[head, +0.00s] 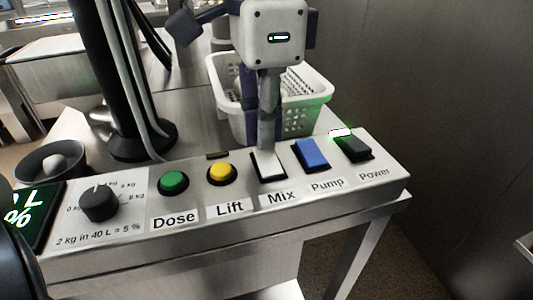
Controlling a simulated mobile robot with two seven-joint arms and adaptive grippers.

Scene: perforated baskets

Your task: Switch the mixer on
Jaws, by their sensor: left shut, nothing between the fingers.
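The control panel (235,235) runs across the front of a steel unit. Its Mix switch is a white rocker (269,168) above the label "Mix" (281,197). My left gripper (268,148) points down over this rocker, shut and empty. Its fingertips are at the upper part of the rocker and hide some of it; I cannot tell whether they press it or only hover. The mixer itself cannot be made out.
Beside Mix are a green Dose button (173,183), a yellow Lift button (222,173), a blue Pump rocker (312,154) and a dark Power rocker (354,147) with a green light. A black dial (99,204) is left. A white perforated basket (312,92) stands behind.

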